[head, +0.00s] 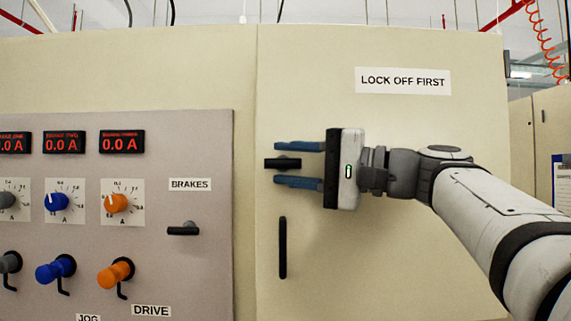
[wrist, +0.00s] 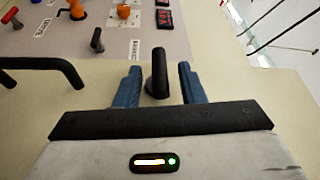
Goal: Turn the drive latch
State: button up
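A black latch (head: 283,163) lies horizontal on the beige cabinet door, near the door's left edge. No label beside it names it, so I cannot tell from the pictures alone that it is the drive latch. My gripper (head: 276,164) is open, with one blue finger above the latch and one below it. In the wrist view the latch (wrist: 158,75) stands between the two fingers of my gripper (wrist: 160,75), with a gap showing on each side. The gripper does not appear to touch it.
A long black vertical door handle (head: 283,248) sits below the latch. To the left, a grey panel (head: 215,145) carries displays, dials, a BRAKES switch (head: 183,229) and an orange knob (head: 116,271) by the DRIVE label (head: 151,310). A LOCK OFF FIRST sign (head: 403,81) is above my gripper.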

aim_at(304, 165)
jog(key=shift+d, duration=0.1)
jog(key=shift+s+d+f, duration=0.1)
jog(key=shift+s+d, duration=0.05)
jog(key=shift+d, duration=0.2)
jog(key=shift+b+v, duration=0.4)
jog(key=shift+v, duration=3)
